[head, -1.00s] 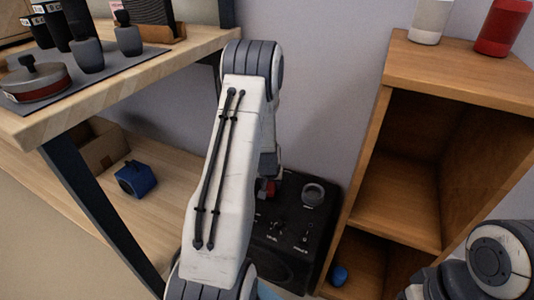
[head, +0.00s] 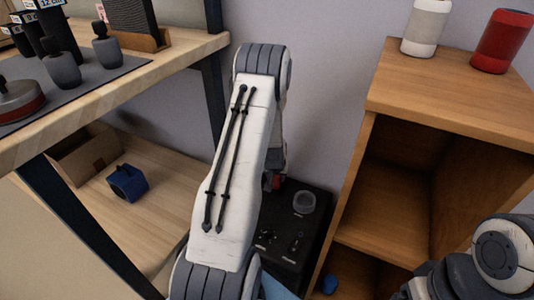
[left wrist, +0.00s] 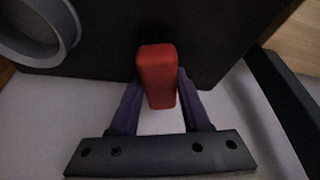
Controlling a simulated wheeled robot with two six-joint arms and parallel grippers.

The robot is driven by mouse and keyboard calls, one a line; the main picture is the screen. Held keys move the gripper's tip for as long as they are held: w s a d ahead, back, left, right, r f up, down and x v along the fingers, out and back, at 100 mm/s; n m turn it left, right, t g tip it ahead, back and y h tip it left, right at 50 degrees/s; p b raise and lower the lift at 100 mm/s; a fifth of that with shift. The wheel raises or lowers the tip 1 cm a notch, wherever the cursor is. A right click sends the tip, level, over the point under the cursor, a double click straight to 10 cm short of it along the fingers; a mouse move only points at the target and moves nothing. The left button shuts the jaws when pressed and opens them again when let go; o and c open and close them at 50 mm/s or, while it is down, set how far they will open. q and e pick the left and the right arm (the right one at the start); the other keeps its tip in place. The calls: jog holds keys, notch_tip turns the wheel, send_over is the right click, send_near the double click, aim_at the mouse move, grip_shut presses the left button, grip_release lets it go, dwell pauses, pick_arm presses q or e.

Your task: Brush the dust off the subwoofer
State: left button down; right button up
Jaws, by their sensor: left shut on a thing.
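The subwoofer (head: 292,225) is a black box low against the wall, with a grey ring and small controls on its upward face. My left arm hides its left part. In the left wrist view a dark panel (left wrist: 215,35), seemingly the subwoofer, fills the top, with a grey ring (left wrist: 38,40) at left. My left gripper (left wrist: 157,85) is shut on a red block-like handle, seemingly the brush (left wrist: 156,75). Its far end is lost against the dark panel, so I cannot tell whether it touches. My right gripper is out of view.
A wooden shelf unit (head: 450,95) stands close to the subwoofer's right, with a white speaker (head: 425,27) and a red speaker (head: 500,40) on top. A wooden rack (head: 150,65) is at left, with a blue object (head: 128,183) on its lower board. A small blue item (head: 329,284) lies low right.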

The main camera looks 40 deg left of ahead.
pick_arm(q)
notch_tip(320, 180, up, 3)
jog(key=shift+s+r+p, duration=0.1)
jog(key=shift+s+p, duration=0.05)
jog(key=shift+p, duration=0.65)
notch_tip(320, 180, up, 5)
jog(key=p, duration=0.5)
